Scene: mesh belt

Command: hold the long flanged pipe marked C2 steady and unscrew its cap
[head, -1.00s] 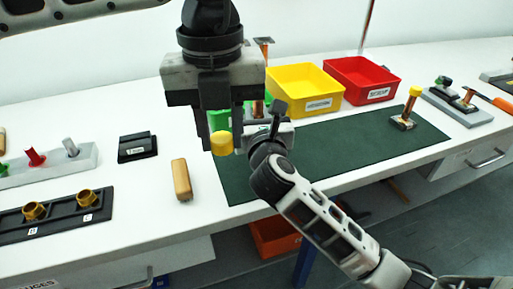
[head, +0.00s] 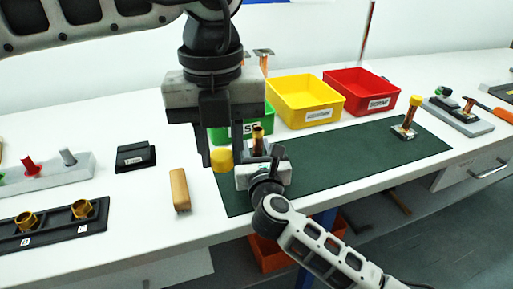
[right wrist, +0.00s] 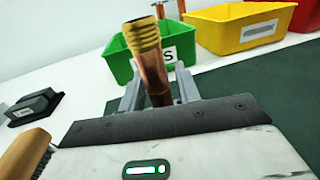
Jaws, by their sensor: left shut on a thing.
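A copper pipe with a bare gold threaded end (head: 258,133) stands in front of the green bin. It shows larger and slightly tilted in the right wrist view (right wrist: 146,50). No C2 mark is legible. My left gripper (head: 221,153) comes in from the upper left and points down. It is shut on the yellow cap (head: 221,160), which is off the pipe, just left of it. The pipe's lower part is hidden.
Green (right wrist: 190,50), yellow (head: 305,105) and red (head: 362,95) bins stand behind the green mat (head: 340,160). Another yellow-capped pipe (head: 409,117) stands on its right. A wood-handled brush (head: 180,190), a black block (head: 135,157) and a black socket tray (head: 50,232) lie left.

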